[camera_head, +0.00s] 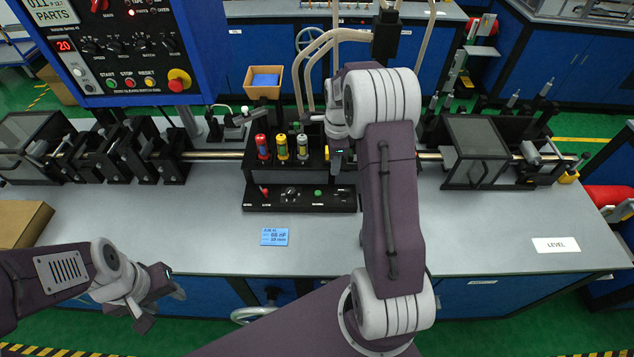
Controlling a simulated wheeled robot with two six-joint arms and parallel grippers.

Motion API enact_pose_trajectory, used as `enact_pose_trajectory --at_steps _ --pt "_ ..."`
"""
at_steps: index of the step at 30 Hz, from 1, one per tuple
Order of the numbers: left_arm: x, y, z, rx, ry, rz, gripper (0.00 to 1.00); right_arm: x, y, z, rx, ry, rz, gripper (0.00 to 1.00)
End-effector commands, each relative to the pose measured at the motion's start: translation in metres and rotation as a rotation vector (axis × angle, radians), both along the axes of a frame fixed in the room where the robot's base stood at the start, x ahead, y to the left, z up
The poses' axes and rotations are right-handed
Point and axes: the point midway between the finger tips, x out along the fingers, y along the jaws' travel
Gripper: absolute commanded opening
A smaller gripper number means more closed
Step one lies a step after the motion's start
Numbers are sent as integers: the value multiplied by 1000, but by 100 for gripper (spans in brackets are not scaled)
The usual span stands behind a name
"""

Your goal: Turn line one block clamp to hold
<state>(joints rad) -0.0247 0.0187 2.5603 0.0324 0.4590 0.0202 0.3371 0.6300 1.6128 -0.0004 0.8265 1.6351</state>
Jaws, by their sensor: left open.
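A black block (318,170) stands mid-bench and carries a red-topped, a yellow-topped and a grey-topped cylinder (302,148) in a row. I cannot tell which part is the line one block clamp or how it is set. My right arm reaches over the bench, and my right gripper (338,158) points down at the right end of this block, beside the grey-topped cylinder. The arm hides much of what is there, and its fingers are too small to read. My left gripper (158,298) is open and empty in front of the bench's front edge, at lower left.
A low control box (300,198) with a red lever and green button sits before the block. A blue card (274,237) and a LEVEL label (556,245) lie on the grey bench (480,235). Black fixtures (150,150) stand left, a clear-sided box (474,150) right. A control panel (120,50) hangs upper left.

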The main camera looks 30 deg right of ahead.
Motion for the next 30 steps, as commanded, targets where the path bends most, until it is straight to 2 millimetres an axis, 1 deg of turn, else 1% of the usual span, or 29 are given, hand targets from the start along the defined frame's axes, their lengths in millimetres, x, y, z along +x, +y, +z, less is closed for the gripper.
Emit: enact_pose_trajectory --at_steps 1,4,6,8,11,13,14,21,24,27,30 --pt "0 0 2 0 0 0 45 -2 -14 -10 6 15 -32 33" --pt "0 0 4 0 0 0 45 -16 -30 -29 21 54 -77 33" --pt "0 0 4 0 0 0 45 -22 -37 -35 28 69 -98 33" --pt "0 0 4 0 0 0 45 -24 -40 -35 29 69 -106 33" --pt "0 0 4 0 0 0 45 -24 -40 -37 29 69 -105 33" --pt "0 0 6 0 0 0 45 -25 -40 -44 29 71 -105 33" --pt "0 0 8 0 0 0 45 -25 -39 -48 30 73 -104 33" --pt "0 0 19 0 0 0 45 -25 -39 -98 30 72 -103 33" --pt "0 0 22 0 0 0 45 -24 -39 -113 29 70 -103 33" --pt "0 0 23 0 0 0 45 -24 -39 -122 28 68 -103 33" --pt "0 0 23 0 0 0 45 -24 -39 -126 28 68 -103 33"
